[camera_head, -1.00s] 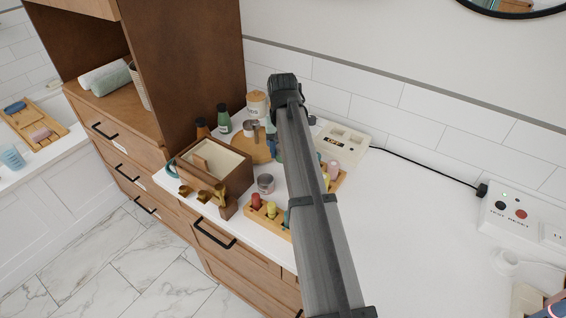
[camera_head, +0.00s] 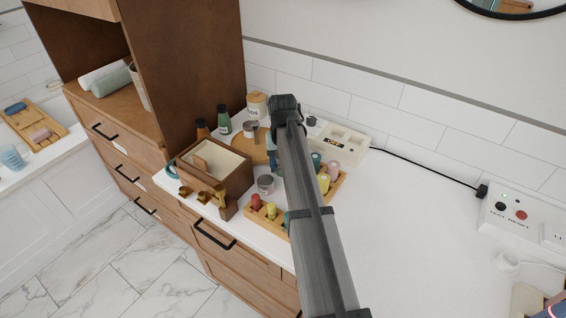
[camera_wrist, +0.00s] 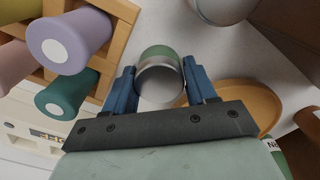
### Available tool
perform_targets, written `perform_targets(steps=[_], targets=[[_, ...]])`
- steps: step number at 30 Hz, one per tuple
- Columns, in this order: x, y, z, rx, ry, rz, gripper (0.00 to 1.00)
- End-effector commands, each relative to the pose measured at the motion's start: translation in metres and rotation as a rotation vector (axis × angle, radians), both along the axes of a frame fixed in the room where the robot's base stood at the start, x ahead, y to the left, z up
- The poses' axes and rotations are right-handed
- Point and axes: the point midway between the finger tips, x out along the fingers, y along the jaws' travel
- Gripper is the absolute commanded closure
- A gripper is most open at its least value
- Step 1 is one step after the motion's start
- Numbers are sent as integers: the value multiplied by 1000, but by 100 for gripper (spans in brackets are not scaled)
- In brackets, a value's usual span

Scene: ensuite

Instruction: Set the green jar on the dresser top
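The green jar (camera_wrist: 160,54) is in the wrist view, between my fingers, with a green band at its far side and a shiny grey face toward me. My gripper (camera_wrist: 160,78) has its two blue fingers spread, one on each side of the jar, with very little gap. I see no clear contact. In the head view my gripper (camera_head: 272,145) is low over the counter, between the round board and the peg rack; the arm hides most of the jar there.
A wooden rack with coloured pegs (camera_head: 324,183) stands close on one side, the round wooden board (camera_head: 258,150) on the other. A grey tin (camera_head: 265,184), a wooden box (camera_head: 240,178) and a green bottle (camera_head: 223,120) are nearby. The counter to the right is largely clear.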

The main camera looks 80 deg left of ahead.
Motion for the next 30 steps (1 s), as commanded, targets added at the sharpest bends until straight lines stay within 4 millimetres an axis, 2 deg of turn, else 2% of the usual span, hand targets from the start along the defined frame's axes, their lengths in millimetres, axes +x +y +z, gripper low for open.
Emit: perform_targets(steps=[9,14,30], targets=[[0,0,1,0,0,0,38],[0,1,12,2,0,0,38],[-1,1,103,2,0,0,38]])
